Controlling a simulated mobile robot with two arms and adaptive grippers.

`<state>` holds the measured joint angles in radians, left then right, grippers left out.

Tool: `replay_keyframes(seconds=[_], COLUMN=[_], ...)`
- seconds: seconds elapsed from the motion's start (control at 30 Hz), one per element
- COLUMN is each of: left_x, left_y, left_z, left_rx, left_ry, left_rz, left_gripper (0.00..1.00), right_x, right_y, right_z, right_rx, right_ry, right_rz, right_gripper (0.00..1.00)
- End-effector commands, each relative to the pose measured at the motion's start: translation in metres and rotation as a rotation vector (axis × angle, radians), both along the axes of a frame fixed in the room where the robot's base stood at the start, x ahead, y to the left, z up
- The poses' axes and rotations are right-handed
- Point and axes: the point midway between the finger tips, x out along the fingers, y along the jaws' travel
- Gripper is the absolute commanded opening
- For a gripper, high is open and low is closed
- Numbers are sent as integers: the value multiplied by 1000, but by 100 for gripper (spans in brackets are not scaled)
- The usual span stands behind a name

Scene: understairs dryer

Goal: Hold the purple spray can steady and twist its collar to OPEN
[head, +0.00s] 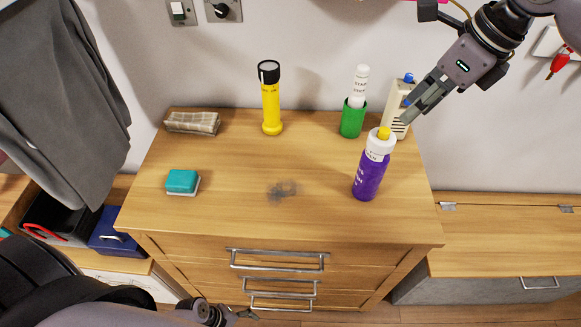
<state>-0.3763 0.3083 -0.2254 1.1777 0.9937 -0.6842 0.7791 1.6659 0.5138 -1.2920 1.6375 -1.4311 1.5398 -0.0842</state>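The purple spray can (370,178) stands upright on the right part of the wooden chest top. It has a white collar (380,146) with small dark lettering, too small to read surely, and a yellow tip (384,132). My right gripper (407,113) is above and to the right of the can, its fingers pointing down and left near the yellow tip, apart from the collar as far as I can see. Its fingers overlap from this side, so their opening is unclear. My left gripper (240,315) is low at the bottom edge, partly cut off, away from the can.
On the chest (230,210) stand a yellow torch (271,105), a green cup (352,120) holding a white bottle, and a cream device (397,100) close behind the can. The middle is clear except a dark smudge.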

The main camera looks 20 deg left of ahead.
Motion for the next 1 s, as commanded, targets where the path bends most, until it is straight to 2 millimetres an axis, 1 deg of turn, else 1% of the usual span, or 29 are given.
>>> replay_keyframes(seconds=[0.03,0.07,0.1,0.17,0.2,0.27,0.3,0.37,0.4,0.47,0.5,0.57,0.6,0.67,0.7,0.77,0.8,0.87,0.9,0.97,1.0], left_x=[9,14,21,30,35,41,44,48,50,53,55,58,60,65,67,71,73,77,81,92,106], left_y=[-8,-16,-24,-39,-48,-62,-71,-84,-92,-103,-109,-117,-122,-127,-130,-134,-136,-137,-137,-135,-130], left_z=[17,28,43,69,87,116,137,170,193,227,251,285,307,338,356,382,399,422,437,456,464], left_rx=[-73,-124,-192,-298,-369,-479,-552,-660,-730,-826,-887,-967,-1016,-1077,-1112,-1158,-1184,-1219,-1239,-1261,-1264], left_ry=[25,46,76,128,165,230,277,350,399,466,501,533,540,526,508,469,439,396,366,317,288], left_rz=[70,116,171,246,290,344,376,410,424,431,427,408,387,350,324,284,256,219,197,174,174], left_gripper=[71,71,71,71,71,71,71,71,71,71,71,71,71,71,71,71,71,71,71,71,71], right_x=[0,0,0,0,0,0,0,0,0,0,0,0,0,0,0,0,0,0,0,0,0], right_y=[0,0,0,0,0,0,0,0,0,0,0,0,0,0,0,0,0,0,0,0,0], right_z=[0,0,0,0,0,0,0,0,0,0,0,0,0,0,0,0,0,0,0,0,0], right_rx=[0,0,0,0,0,0,0,0,0,0,0,0,0,0,0,0,0,0,0,0,0], right_ry=[0,0,0,0,0,0,0,0,0,0,0,0,0,0,0,0,0,0,0,0,0], right_rz=[0,0,0,0,0,0,0,0,0,0,0,0,0,0,0,0,0,0,0,0,0], right_gripper=[33,33,33,33,33,33,33,33,33,33,33,33,33,33,33,33,33,33,33,33,33])
